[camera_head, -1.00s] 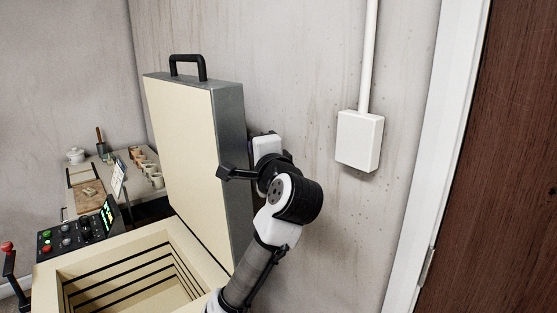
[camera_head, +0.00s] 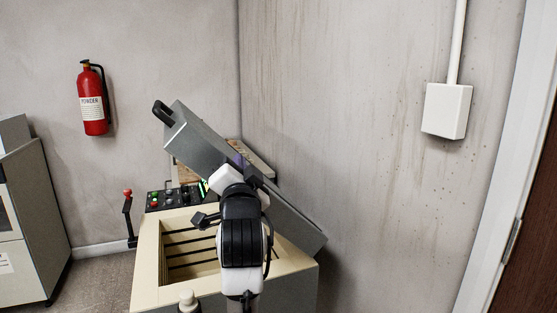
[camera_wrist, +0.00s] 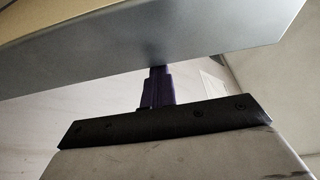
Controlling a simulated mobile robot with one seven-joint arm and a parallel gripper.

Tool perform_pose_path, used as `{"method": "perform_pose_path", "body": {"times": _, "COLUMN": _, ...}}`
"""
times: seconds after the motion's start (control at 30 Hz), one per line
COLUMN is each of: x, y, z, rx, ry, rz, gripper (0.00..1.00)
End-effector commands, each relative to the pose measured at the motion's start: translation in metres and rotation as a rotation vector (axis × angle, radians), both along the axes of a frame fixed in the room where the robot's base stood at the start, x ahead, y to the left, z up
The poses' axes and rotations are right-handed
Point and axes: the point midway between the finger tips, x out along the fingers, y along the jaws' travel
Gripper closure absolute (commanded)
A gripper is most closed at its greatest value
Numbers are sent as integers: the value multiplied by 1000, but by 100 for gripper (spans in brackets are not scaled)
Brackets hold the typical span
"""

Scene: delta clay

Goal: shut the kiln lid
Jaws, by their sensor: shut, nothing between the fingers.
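The kiln lid (camera_head: 203,137) is partly lowered over the kiln (camera_head: 147,270), tilted with its black handle (camera_head: 163,112) end up at the left and its hinge end low at the right. A wide gap remains over the open chamber. My gripper (camera_head: 240,160) is shut and empty, up at the lid, partly hidden by my own arm. In the wrist view the purple fingers (camera_wrist: 158,86) are closed together, with their tips at the lower edge of the grey lid (camera_wrist: 200,45); they seem to touch it.
A control panel (camera_head: 174,196) with buttons and a lit display stands behind the kiln's left side, beside a red-knobbed lever (camera_head: 127,208). A wall box (camera_head: 446,110) hangs at the right, a fire extinguisher (camera_head: 93,99) at the left. A grey cabinet (camera_head: 38,220) stands at far left, with bare floor between.

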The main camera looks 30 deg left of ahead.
Motion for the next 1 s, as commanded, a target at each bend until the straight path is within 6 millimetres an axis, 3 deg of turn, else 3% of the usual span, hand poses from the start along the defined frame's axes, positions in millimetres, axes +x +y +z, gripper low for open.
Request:
{"method": "perform_pose_path", "body": {"times": 0.03, "x": -13, "y": 13, "z": -24, "rx": -33, "ry": -35, "rz": 9, "gripper": 100}}
{"method": "perform_pose_path", "body": {"times": 0.3, "x": -61, "y": 50, "z": -95, "rx": -189, "ry": -232, "rz": 7, "gripper": 100}}
{"method": "perform_pose_path", "body": {"times": 0.5, "x": -83, "y": 68, "z": -146, "rx": -289, "ry": -358, "rz": 3, "gripper": 100}}
{"method": "perform_pose_path", "body": {"times": 0.73, "x": -97, "y": 78, "z": -187, "rx": -368, "ry": -465, "rz": 0, "gripper": 100}}
{"method": "perform_pose_path", "body": {"times": 1.0, "x": -103, "y": 82, "z": -210, "rx": -413, "ry": -526, "rz": -1, "gripper": 100}}
